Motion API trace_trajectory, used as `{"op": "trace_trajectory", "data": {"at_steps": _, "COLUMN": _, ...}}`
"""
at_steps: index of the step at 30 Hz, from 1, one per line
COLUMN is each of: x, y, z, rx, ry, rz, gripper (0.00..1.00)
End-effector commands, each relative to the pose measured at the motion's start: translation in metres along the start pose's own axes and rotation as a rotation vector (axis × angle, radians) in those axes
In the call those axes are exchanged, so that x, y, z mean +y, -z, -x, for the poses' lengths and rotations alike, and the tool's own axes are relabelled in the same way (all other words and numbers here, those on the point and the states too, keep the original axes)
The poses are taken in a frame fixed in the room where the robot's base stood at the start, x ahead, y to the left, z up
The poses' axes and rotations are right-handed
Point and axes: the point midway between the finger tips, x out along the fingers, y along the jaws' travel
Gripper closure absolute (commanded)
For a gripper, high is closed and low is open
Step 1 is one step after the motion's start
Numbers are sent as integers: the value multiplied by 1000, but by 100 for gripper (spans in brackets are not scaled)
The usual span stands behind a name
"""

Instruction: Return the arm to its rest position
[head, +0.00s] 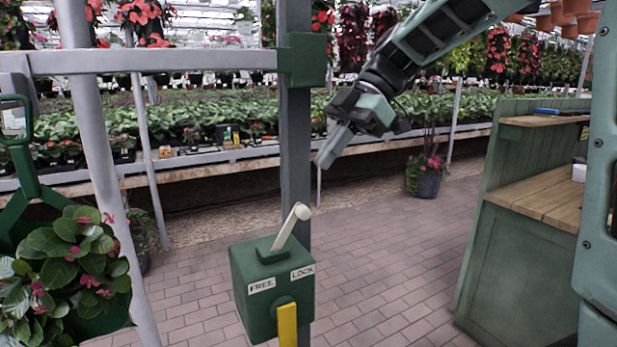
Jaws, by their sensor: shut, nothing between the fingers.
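My gripper (329,148) is in the upper middle of the head view, at the end of my green and dark arm, which comes in from the upper right. Its pale fingers are together, point down and left, and hold nothing. It hangs in the air just right of the green post. Below it is a green box (262,298) with labels FREE and LOCK and a pale lever (291,226) tilted up to the right. The gripper is apart from the box and lever. A yellow handle (287,324) shows on the box's front.
A green post (296,150) and grey rail (160,60) stand close to the gripper. A leafy plant (70,265) is at left. A green bench with wooden shelves (540,195) is at right. Plant tables (210,160) line the back. The brick floor (390,260) between is clear.

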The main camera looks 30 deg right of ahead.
Motion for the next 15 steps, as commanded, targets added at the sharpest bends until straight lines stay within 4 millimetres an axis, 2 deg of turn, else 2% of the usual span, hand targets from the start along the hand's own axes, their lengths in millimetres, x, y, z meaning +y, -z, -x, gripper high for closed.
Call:
{"op": "trace_trajectory", "data": {"at_steps": 6, "x": 0, "y": -5, "z": 14, "rx": 0, "ry": 1, "rz": 1, "gripper": 100}}
{"op": "trace_trajectory", "data": {"at_steps": 15, "x": 0, "y": -5, "z": 15, "rx": 1, "ry": 2, "rz": 1, "gripper": 100}}
